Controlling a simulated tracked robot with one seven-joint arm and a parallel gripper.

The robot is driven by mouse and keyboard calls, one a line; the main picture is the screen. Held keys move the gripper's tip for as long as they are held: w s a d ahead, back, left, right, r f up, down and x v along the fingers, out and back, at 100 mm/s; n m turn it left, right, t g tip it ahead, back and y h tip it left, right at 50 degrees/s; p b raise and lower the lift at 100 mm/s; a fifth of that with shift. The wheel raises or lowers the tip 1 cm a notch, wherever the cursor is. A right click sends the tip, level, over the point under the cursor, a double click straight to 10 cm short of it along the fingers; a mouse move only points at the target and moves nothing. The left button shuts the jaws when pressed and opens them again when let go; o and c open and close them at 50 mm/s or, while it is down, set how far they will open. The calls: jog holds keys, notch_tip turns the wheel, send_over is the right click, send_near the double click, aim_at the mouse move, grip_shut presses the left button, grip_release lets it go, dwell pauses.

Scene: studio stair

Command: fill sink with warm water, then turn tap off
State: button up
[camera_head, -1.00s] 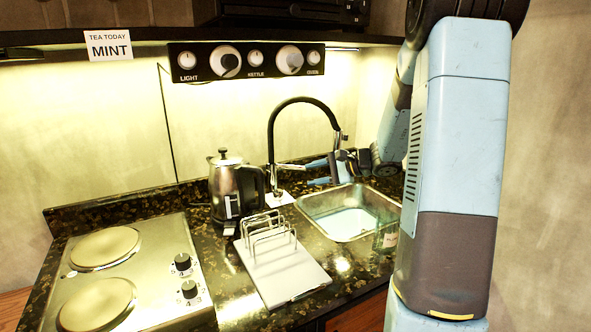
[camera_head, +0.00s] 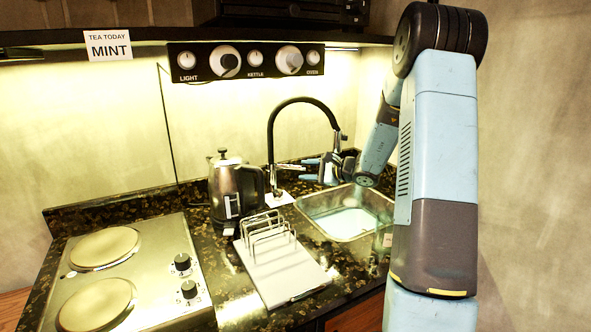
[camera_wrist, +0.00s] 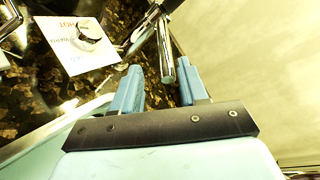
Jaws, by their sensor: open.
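The tap (camera_head: 303,101) has a tall black hose arched over the sink, with a chrome spray head (camera_head: 337,141) hanging from it. The steel sink (camera_head: 312,204) has a pale, bright patch in its bottom; I cannot tell whether that is water. A round knob (camera_wrist: 89,30) sits on a white card (camera_wrist: 62,49) with red "HOT" lettering in the wrist view. My gripper (camera_head: 306,170) is open beside the tap, above the sink's back left edge. In the wrist view, a chrome rod (camera_wrist: 164,48) ends between or just beyond my two blue fingertips (camera_wrist: 158,72); contact is unclear.
A steel kettle (camera_head: 226,183) stands left of the tap. A wire rack (camera_head: 267,232) on a white board (camera_head: 292,277) lies in front of it. A glass (camera_head: 380,243) stands at the sink's front right. A two-plate hob (camera_head: 145,245) is at left.

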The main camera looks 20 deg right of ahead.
aim_at(287, 167)
jog(key=shift+r+x, duration=0.2)
jog(key=shift+x, duration=1.05)
jog(key=shift+r+x, duration=0.2)
jog(key=shift+x, duration=1.05)
jog(key=shift+w, duration=0.1)
grip_shut()
